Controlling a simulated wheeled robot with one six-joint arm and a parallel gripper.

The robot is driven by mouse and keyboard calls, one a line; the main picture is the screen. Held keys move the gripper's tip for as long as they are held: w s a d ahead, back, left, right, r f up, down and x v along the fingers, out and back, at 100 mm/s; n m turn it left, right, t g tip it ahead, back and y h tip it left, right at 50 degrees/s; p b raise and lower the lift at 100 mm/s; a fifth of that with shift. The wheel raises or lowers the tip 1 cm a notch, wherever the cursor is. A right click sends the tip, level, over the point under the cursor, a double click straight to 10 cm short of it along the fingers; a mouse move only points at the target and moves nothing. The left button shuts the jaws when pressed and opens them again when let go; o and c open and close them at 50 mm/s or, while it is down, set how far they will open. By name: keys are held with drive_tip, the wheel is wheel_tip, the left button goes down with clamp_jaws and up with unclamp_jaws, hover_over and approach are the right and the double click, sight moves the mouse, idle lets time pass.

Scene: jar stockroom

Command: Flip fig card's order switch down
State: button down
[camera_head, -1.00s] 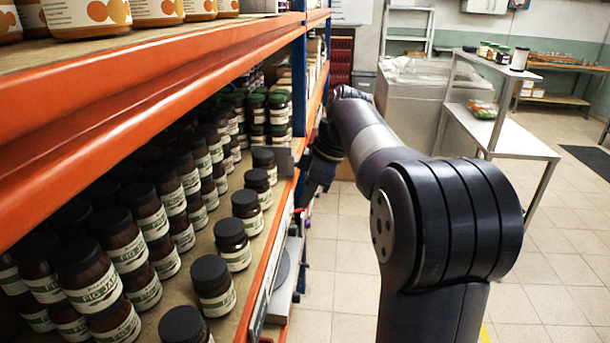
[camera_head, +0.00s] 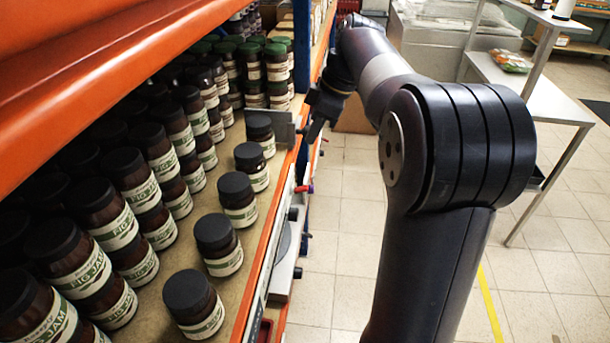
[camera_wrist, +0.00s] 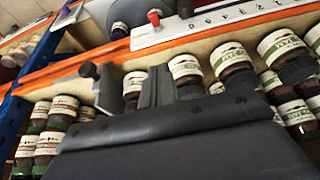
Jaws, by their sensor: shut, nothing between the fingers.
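A red switch lever (camera_head: 304,188) sticks out from the orange front edge of the fig jam shelf, with a black knob (camera_head: 293,213) nearer me. In the upside-down wrist view, a red lever (camera_wrist: 153,17) stands at the end of a white plate (camera_wrist: 225,17) with dark lettering too blurred to read. I cannot tell whether the lever is up or down. My gripper (camera_head: 315,130) is shut and empty, beside the shelf edge and beyond the red lever, apart from it. Its dark fingers (camera_wrist: 157,88) also show in the wrist view, in front of the jars.
Fig jam jars (camera_head: 92,268) with black lids fill the shelf, with a loose row near its front edge. Green-lidded jars (camera_head: 277,62) stand farther along, past a grey metal plate (camera_head: 282,128). An orange beam (camera_head: 150,60) runs above. Tiled floor (camera_head: 340,230) lies open right of the shelf.

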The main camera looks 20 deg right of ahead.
hover_over(299, 189)
wheel_tip(299, 189, down, 9)
drive_tip(key=shift+r, duration=0.1)
drive_tip(key=f, duration=0.1)
drive_tip(key=d+f+p, duration=0.1)
drive_tip(key=f, duration=0.1)
drive_tip(key=shift+s+f, duration=0.15)
drive_tip(key=shift+d+f, duration=0.2)
drive_tip(key=shift+f, duration=0.25)
